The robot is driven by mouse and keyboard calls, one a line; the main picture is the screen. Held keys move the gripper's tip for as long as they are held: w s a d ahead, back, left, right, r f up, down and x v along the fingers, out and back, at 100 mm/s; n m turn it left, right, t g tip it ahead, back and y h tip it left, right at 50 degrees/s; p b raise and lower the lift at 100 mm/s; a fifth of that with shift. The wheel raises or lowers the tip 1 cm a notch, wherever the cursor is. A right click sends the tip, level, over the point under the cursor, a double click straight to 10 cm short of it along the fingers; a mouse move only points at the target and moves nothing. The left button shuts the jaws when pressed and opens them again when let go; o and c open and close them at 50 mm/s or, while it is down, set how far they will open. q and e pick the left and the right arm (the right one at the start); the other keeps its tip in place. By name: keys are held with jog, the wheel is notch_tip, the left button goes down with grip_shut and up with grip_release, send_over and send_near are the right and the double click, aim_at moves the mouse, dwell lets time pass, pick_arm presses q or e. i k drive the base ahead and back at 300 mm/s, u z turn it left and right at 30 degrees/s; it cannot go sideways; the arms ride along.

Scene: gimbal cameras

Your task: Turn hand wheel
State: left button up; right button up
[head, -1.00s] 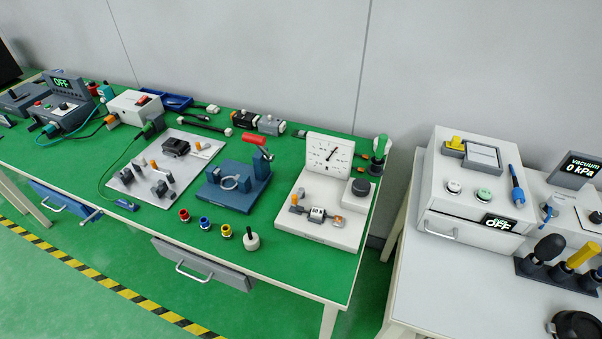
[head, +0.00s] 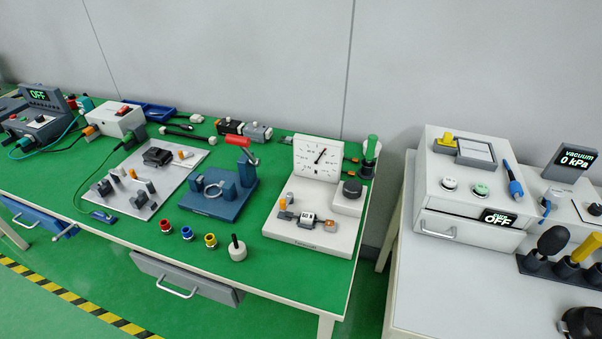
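No part that I can clearly tell to be a hand wheel shows in the head view. The nearest round parts are a dark knob (head: 352,189) on the right of the white gauge board (head: 300,236), and a pale disc with an upright black peg (head: 237,249) on the green table top. The dial gauge (head: 318,158) stands upright on the white board. Neither of my grippers is in view.
The green bench (head: 290,290) carries several small fittings and a grey plate (head: 130,210). A grey drawer (head: 187,276) juts from its front. A separate white table (head: 440,300) with a white box unit (head: 465,195) stands right, across a gap.

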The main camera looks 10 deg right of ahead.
aim_at(352, 189)
jog(key=k, duration=0.5)
jog(key=u, duration=1.7)
jog(key=i, duration=1.1)
jog(key=z, duration=2.3)
